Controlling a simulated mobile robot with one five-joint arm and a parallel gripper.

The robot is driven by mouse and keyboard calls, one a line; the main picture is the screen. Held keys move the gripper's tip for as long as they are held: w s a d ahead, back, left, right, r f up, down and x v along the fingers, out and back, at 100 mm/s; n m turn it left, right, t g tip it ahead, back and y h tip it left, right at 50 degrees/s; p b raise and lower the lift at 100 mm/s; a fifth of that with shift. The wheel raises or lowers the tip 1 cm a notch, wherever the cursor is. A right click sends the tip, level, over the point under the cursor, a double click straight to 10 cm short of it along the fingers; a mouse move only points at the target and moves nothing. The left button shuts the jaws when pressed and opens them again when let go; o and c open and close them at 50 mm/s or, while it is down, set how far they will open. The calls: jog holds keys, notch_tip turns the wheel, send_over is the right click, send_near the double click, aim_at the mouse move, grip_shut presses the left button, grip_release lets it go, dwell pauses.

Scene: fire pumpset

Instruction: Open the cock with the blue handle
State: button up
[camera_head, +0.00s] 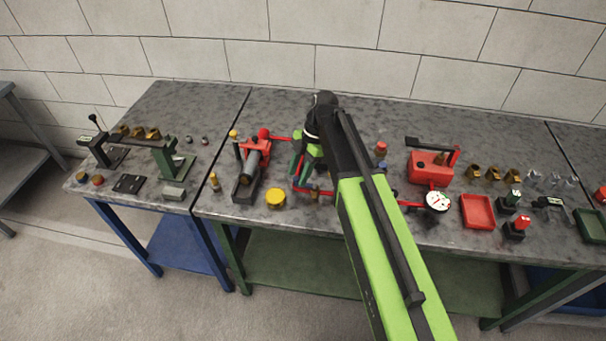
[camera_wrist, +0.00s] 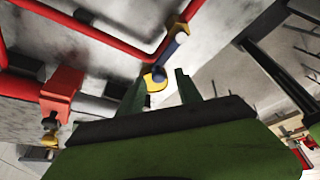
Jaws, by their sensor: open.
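The blue handle (camera_wrist: 168,53) shows in the wrist view as a short slanted bar. A brass-yellow fitting (camera_wrist: 178,27) is at its upper end, on the red pipe (camera_wrist: 115,42). A yellow round part (camera_wrist: 154,83) shows at its lower end. My gripper (camera_wrist: 160,75) is open, its two green fingers spread on either side of the handle's lower end in the picture. I cannot tell how deep the handle lies between them, or whether they touch it. In the head view my gripper (camera_head: 303,168) is over the red piping; my arm hides much of this spot.
A red pump with a dark base (camera_head: 245,188) and a yellow cap (camera_head: 276,198) stand left of my gripper. A red box (camera_head: 430,167), a white gauge (camera_head: 438,201) and a red tray (camera_head: 478,211) are to the right. The wall closes off the back.

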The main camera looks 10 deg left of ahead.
jog(key=p+v, duration=1.5)
jog(key=v, duration=0.2)
jog(key=shift+r, duration=0.1)
jog(key=s+d+f+m+t+h+b, duration=0.1)
jog(key=s+d+f+m+b, duration=0.5)
jog(key=d+m, duration=0.4)
jog(key=s+d+f+m+t+h+b, duration=0.2)
jog(key=s+d+f+m+b, duration=0.4)
jog(key=d+m, duration=0.5)
notch_tip(320, 180, down, 2)
jog(key=m, duration=0.5)
jog(key=shift+f+m, duration=0.2)
jog(key=shift+m, duration=0.1)
